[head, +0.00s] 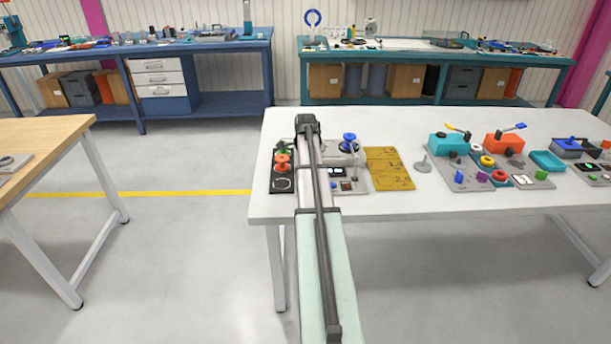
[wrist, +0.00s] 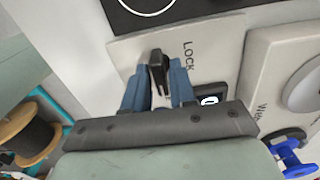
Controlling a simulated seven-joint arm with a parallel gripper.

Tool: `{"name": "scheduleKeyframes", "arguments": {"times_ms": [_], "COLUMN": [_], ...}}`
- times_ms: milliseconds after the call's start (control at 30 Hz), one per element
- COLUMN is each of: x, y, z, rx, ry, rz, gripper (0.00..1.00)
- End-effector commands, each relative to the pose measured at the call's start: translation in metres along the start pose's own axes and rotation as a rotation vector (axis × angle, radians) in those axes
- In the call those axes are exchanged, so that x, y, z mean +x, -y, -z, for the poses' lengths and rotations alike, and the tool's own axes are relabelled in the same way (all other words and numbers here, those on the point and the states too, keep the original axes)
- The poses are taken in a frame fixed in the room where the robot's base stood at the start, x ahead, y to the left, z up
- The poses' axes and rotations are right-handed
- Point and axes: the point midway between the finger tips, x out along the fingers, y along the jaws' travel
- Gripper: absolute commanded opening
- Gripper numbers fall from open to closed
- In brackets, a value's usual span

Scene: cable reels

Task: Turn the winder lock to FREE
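The winder lock is a small black lever knob (wrist: 158,72) on a light grey plate (wrist: 210,38) in the wrist view. The word LOCK is printed on the plate just right of the knob. My gripper (wrist: 160,78) has its two blue fingers on either side of the knob, one left and one right. The knob fills most of the gap; whether the fingers touch it I cannot tell. No FREE label shows; the part of the plate under the gripper is hidden. In the head view my arm covers the gripper and the knob.
A blue knob (wrist: 290,152) is at lower right. In the head view, yellow-brown panels (head: 388,168) lie right of the winder, with bare white table (head: 480,120) beyond.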

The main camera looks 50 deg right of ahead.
Motion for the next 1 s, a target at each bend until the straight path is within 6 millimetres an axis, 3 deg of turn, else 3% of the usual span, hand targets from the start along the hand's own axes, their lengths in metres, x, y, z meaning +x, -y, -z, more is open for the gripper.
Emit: {"name": "scheduleKeyframes", "arguments": {"times_ms": [167,467,1000], "x": [0.000,-0.003,-0.068], "y": [0.000,0.000,0.001], "z": [0.000,0.000,0.000], "rx": [-0.002,-0.002,-0.003], "ry": [0.000,0.000,0.000], "rz": [0.000,0.000,0.001], "gripper": [0.42,0.42,0.42]}}
